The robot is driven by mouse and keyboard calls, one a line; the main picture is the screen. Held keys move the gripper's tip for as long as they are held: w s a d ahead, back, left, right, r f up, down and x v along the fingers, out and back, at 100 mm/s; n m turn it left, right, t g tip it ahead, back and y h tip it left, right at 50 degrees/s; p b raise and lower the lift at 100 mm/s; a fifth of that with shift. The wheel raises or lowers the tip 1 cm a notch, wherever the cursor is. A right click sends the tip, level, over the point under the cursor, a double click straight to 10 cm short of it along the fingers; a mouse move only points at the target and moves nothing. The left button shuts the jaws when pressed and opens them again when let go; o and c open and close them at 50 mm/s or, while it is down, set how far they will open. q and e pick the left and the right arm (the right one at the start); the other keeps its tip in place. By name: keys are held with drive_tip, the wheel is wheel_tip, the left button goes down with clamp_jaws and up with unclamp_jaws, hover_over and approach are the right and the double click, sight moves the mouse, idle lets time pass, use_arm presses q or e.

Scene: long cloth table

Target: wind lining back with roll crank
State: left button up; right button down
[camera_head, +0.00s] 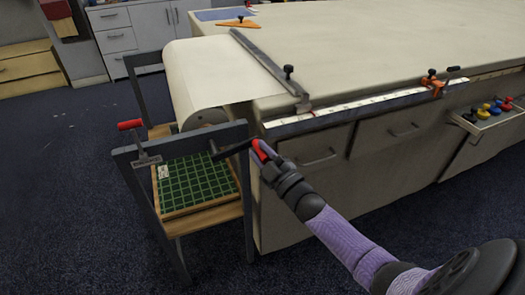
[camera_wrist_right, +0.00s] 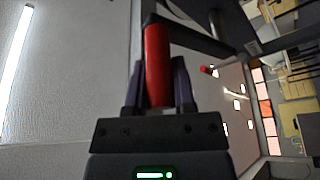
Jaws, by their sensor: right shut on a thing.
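The cream lining roll (camera_head: 190,82) hangs in a dark frame (camera_head: 180,146) at the left end of the table, and its sheet runs onto the tabletop. The roll crank (camera_head: 232,150) has a dark arm and a red handle. My right gripper (camera_head: 260,152) is shut on the red crank handle. In the right wrist view the red handle (camera_wrist_right: 158,65) stands between the two fingers (camera_wrist_right: 158,85). Another red-handled lever (camera_head: 130,125) sits at the frame's left corner. My left gripper is not in view.
A metal bar (camera_head: 262,60) with a black knob lies across the sheet at the table end. A white ruler strip (camera_head: 350,107) runs along the front edge, with an orange clamp (camera_head: 432,82). A green grid mat (camera_head: 195,183) lies on the frame's lower shelf. Colored pieces (camera_head: 490,108) sit in a side tray.

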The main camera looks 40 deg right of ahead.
drive_tip(key=shift+r+n+p, duration=0.65)
drive_tip(key=shift+r+n, duration=0.1)
drive_tip(key=shift+n, duration=0.05)
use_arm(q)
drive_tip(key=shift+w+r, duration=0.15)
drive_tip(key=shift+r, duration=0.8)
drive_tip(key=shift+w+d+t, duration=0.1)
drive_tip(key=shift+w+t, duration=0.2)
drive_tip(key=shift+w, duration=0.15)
use_arm(e)
drive_tip(key=shift+w, duration=0.1)
